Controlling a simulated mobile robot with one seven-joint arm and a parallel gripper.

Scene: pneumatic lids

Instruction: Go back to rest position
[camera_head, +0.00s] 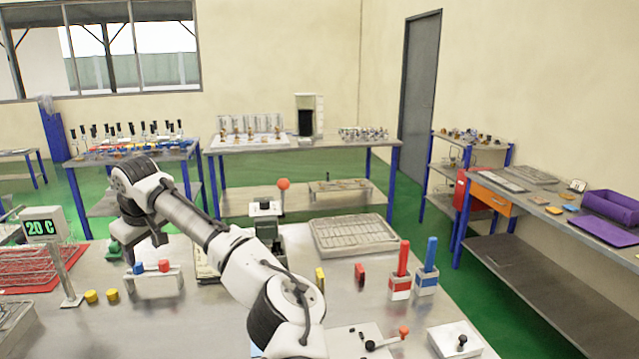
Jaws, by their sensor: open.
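My gripper (145,247) is at the end of my white and black arm, at the left of the view. It points down over the left part of the grey table (215,320), with its dark fingers apart and nothing visible between them. Below it stands a small light stand (153,284) with a blue and a red block on top. I cannot tell exactly how high the fingers are above it. A green object (113,249) is just left of the fingers. My arm crosses the middle of the table and hides part of it.
A grey tray (353,235), a red-handled piece (401,270), a blue-handled piece (428,268) and a white box (461,341) are at the right. Other benches stand behind.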

